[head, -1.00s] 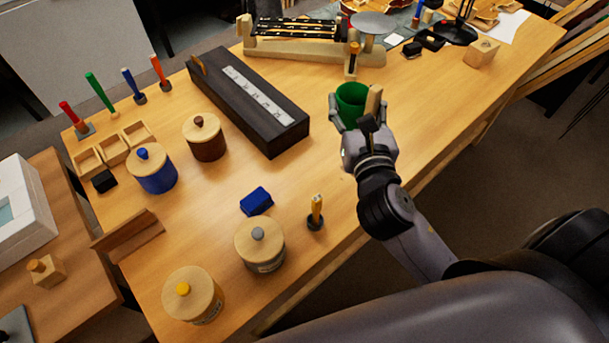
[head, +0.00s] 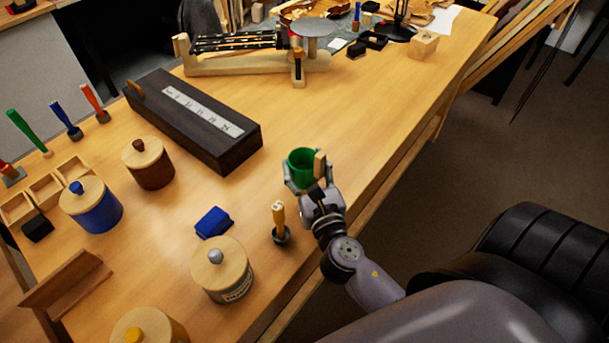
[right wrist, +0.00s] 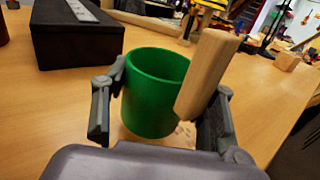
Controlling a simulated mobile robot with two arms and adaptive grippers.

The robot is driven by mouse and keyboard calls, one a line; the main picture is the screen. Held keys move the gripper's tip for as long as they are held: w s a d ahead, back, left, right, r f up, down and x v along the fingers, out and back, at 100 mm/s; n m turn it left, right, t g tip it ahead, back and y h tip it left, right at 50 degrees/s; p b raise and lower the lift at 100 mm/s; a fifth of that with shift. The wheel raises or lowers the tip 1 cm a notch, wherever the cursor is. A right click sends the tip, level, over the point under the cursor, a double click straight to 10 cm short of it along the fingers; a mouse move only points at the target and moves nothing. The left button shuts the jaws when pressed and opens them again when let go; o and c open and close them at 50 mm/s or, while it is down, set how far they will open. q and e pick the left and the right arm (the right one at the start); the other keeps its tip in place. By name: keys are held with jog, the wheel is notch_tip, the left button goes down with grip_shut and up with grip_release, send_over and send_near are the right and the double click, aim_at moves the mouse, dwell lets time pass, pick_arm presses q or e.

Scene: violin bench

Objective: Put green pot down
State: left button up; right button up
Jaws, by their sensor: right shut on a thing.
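The green pot (head: 301,167) is a round open cup with a pale wooden handle on its right side. My right gripper (head: 303,184) is shut on it, near the right-hand edge of the bench. In the right wrist view, the green pot (right wrist: 152,92) sits upright between the two fingers (right wrist: 160,112), and the wooden handle (right wrist: 207,75) rises by the right finger. The pot is over or on the bare bench top (head: 330,120); I cannot tell whether its base touches. My left gripper is not in view.
A small dark holder with a wooden-handled tool (head: 280,222) stands close by, below left of the pot. A grey-knobbed jar (head: 222,270) and a blue block (head: 213,222) are farther left. A long black box (head: 192,120) lies behind. Bare bench lies beyond the pot.

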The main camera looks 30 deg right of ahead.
jog(key=shift+f, duration=0.85)
jog(key=shift+f, duration=0.2)
jog(key=o, duration=1)
jog(key=shift+o, duration=0.2)
jog(key=shift+r, duration=0.25)
